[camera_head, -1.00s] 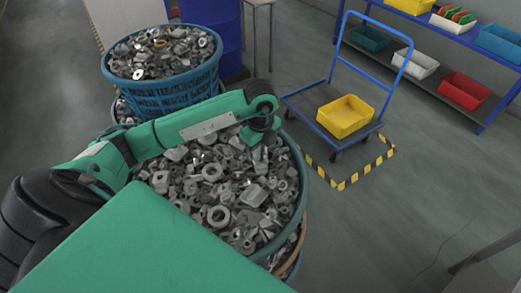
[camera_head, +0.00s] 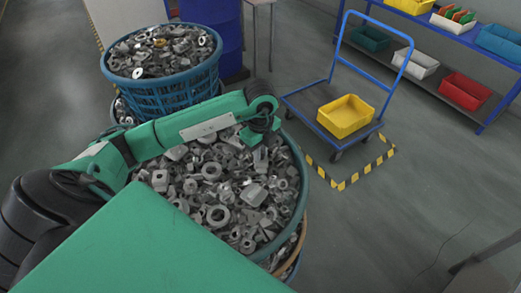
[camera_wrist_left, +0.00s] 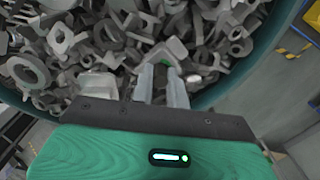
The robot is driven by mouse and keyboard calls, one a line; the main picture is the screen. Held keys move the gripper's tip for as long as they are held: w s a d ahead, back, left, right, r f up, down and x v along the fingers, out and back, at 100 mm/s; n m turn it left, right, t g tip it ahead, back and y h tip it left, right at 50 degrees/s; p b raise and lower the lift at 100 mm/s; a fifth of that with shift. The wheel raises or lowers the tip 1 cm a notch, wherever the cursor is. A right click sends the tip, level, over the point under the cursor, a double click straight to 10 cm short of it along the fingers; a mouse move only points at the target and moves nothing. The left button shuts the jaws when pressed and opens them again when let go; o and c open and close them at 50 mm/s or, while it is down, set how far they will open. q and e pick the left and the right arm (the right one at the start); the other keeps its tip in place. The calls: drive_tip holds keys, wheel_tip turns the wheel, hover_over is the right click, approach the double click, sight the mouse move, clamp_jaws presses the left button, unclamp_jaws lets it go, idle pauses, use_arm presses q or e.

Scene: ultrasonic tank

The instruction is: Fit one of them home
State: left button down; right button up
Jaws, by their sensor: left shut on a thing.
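My left gripper (camera_head: 260,153) is over the right part of the near blue basket (camera_head: 297,160), which is heaped with loose grey metal parts (camera_head: 215,190). The wrist view shows its two fingers (camera_wrist_left: 164,72) close together, pointing into the heap. They are shut on a grey metal part (camera_wrist_left: 163,50); its full shape is hard to tell among the similar parts behind it. I cannot tell whether it is clear of the heap. My right gripper is out of view.
A second blue basket (camera_head: 165,98) of metal parts stands behind, near a blue drum (camera_head: 222,30). To the right, a blue trolley (camera_head: 312,108) carries a yellow bin (camera_head: 345,116) beside striped floor tape (camera_head: 352,177). A blue shelf (camera_head: 440,85) holds coloured bins. Open floor lies at right.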

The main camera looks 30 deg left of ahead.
use_arm(q)
drive_tip(key=shift+f, duration=0.1)
idle(0.5)
drive_tip(key=shift+s, duration=0.1)
idle(0.3)
drive_tip(key=c, duration=1.3)
unclamp_jaws()
drive_tip(key=shift+f, duration=0.1)
drive_tip(key=shift+r+b, duration=0.4)
drive_tip(key=shift+r, duration=0.15)
wheel_tip(320, 180, up, 13)
drive_tip(key=b, duration=0.2)
